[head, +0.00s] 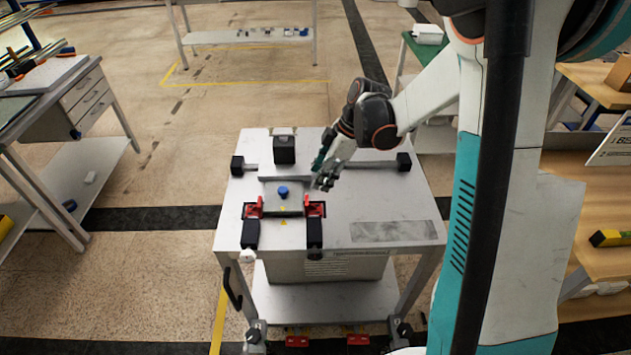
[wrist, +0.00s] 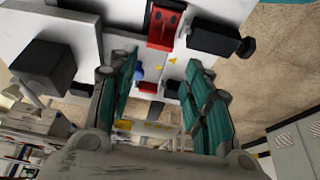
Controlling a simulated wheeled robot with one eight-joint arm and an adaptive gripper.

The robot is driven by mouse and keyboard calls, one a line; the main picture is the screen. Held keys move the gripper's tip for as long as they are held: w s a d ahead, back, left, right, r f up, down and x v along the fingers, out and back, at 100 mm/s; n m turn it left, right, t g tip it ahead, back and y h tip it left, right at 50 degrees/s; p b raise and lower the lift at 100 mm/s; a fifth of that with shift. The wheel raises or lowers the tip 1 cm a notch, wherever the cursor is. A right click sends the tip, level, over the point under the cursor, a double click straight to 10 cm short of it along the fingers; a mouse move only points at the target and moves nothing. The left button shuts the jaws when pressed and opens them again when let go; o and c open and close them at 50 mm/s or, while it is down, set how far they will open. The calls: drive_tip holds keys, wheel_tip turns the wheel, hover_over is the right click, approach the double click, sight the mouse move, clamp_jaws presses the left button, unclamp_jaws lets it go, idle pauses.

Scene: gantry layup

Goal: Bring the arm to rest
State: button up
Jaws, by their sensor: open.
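My gripper (head: 325,175) hangs over the middle of the light grey worktable (head: 385,205), beside the right edge of a grey plate (head: 290,203) with a blue knob (head: 283,191). In the wrist view my gripper (wrist: 165,90) shows two teal fingers spread apart with nothing held between them. The blue knob (wrist: 139,73) shows in part past the left finger. My arm reaches in from the right, bent at the wrist, above the table.
Red clamps (head: 254,207) (head: 316,209) with black handles flank the plate. A black block (head: 284,149) stands behind it. The table's right side is mostly clear. A drawer bench (head: 85,95) stands left, a wooden bench (head: 600,205) right. Open floor lies behind.

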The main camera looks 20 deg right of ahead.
drive_tip(key=shift+v, duration=0.85)
drive_tip(key=s+a+r+m+t+h, duration=0.2)
drive_tip(key=s+r+m+t, duration=0.1)
drive_tip(key=s+r+m, duration=0.4)
drive_tip(key=s+a+r+m+t+h, duration=0.2)
drive_tip(key=s+r+m, duration=0.5)
drive_tip(key=s, duration=0.7)
drive_tip(key=shift+s+a+r+t, duration=0.2)
drive_tip(key=shift+s+t, duration=0.1)
drive_tip(key=shift+t, duration=0.1)
drive_tip(key=shift+c, duration=0.5)
idle(0.6)
